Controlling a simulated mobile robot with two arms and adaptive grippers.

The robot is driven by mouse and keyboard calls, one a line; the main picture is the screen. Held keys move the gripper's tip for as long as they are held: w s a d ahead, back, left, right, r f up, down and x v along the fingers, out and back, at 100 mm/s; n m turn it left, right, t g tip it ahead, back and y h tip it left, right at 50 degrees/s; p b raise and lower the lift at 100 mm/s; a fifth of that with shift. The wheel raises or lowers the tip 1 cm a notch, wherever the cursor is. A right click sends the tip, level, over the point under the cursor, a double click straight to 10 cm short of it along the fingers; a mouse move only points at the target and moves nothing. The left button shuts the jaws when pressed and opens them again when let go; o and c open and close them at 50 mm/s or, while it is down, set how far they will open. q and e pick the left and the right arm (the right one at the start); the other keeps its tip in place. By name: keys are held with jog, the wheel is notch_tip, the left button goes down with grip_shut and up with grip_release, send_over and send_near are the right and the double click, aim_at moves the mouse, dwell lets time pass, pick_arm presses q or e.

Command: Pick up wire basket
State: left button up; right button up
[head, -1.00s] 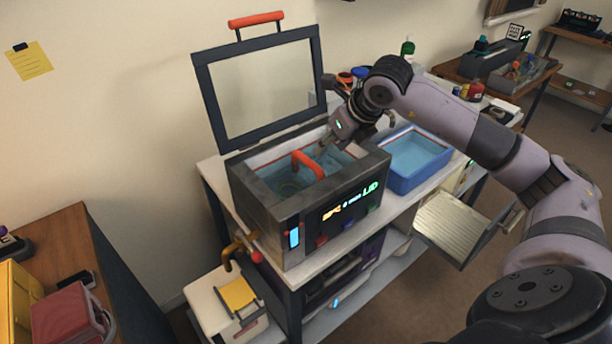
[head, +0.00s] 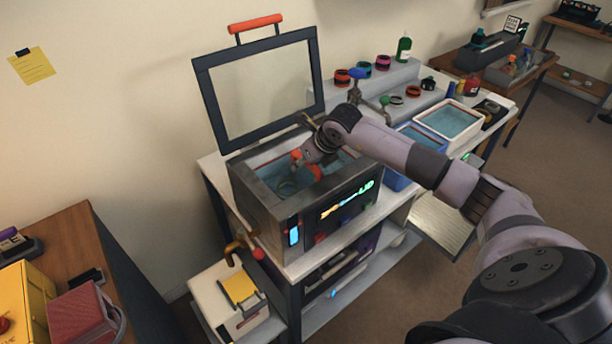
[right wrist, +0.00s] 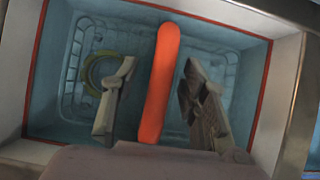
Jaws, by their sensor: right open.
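The wire basket (right wrist: 72,85) sits in the water-filled tank of a grey cleaner (head: 262,208); its thin wire mesh shows in the right wrist view. Its orange-red handle (right wrist: 162,85) stands up above the mesh, and part of it shows in the head view (head: 314,171). A greenish ring (right wrist: 97,76) lies inside the basket, left of the handle. My right gripper (right wrist: 152,82) is open, with one finger on each side of the handle and a gap to both. In the head view my wrist hides much of the basket. My left gripper is not in view.
The cleaner's framed lid (head: 202,100) stands open behind the tank. A blue tub (head: 396,181) and a white tray (head: 420,128) of water stand to the right. A grey stepped rack (head: 395,75) holds several small rings. The tank walls surround the basket closely.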

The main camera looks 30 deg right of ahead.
grip_shut()
dwell(0.5)
jog(key=shift+r, duration=0.1)
dwell(0.3)
